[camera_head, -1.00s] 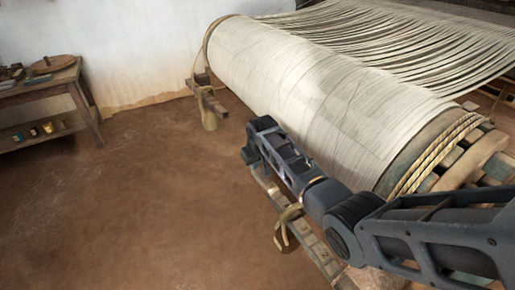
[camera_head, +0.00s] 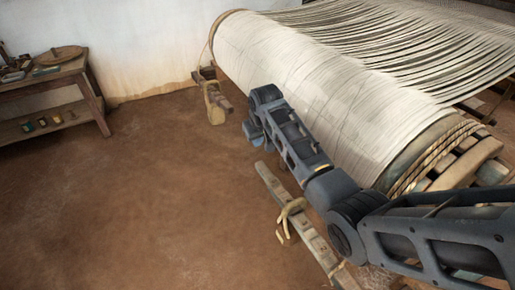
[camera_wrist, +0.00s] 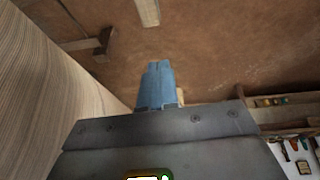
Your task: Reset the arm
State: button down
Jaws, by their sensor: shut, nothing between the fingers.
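My arm reaches from the lower right of the head view along the near side of the large warp roller (camera_head: 320,85), its far end over the floor side of the roller. My gripper (camera_wrist: 158,66) shows in the wrist view as two blue-grey fingers, shut together and empty, with brown floor behind them. The fingers touch nothing that I can see. In the head view the fingers cannot be made out at the far end of the arm. The roller's pale threads (camera_wrist: 45,90) fill the left side of the wrist view.
A wooden bar with a rope knot (camera_head: 292,212) lies beside my arm. A wooden post with a tied rope (camera_head: 215,103) stands at the roller's far end. A work table (camera_head: 92,95) with small items is at the left, its shelf (camera_wrist: 285,115) also in the wrist view. Open floor (camera_head: 150,200) lies between.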

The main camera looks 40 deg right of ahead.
jog(key=shift+w+v, duration=0.2)
jog(key=shift+v, duration=1.4)
jog(key=shift+r, duration=0.1)
jog(key=s+a+f+t, duration=0.2)
jog(key=s+a+f, duration=0.3)
jog(key=a+f, duration=0.2)
jog(key=s+a+f+n+t, duration=0.1)
jog(key=s+a+f+t, duration=0.1)
jog(key=s+a, duration=0.6)
jog(key=s+a+f+t, duration=0.2)
jog(key=s+a, duration=0.3)
jog(key=s, duration=0.5)
jog(key=s+a+r+n+t+y, duration=0.1)
jog(key=s+a+r, duration=0.1)
jog(key=s+r, duration=0.35)
jog(key=s+a+r+t, duration=0.1)
jog(key=s+a+r, duration=0.1)
jog(key=s, duration=0.7)
jog(key=s+r+t, duration=0.1)
jog(key=s+r, duration=0.4)
jog(key=r, duration=0.2)
jog(key=s+r+n+t+y, duration=0.1)
jog(key=s+r+t, duration=0.1)
jog(key=s+r, duration=0.3)
notch_tip(320, 180, up, 4)
jog(key=shift+s+f, duration=0.2)
jog(key=shift+f, duration=0.05)
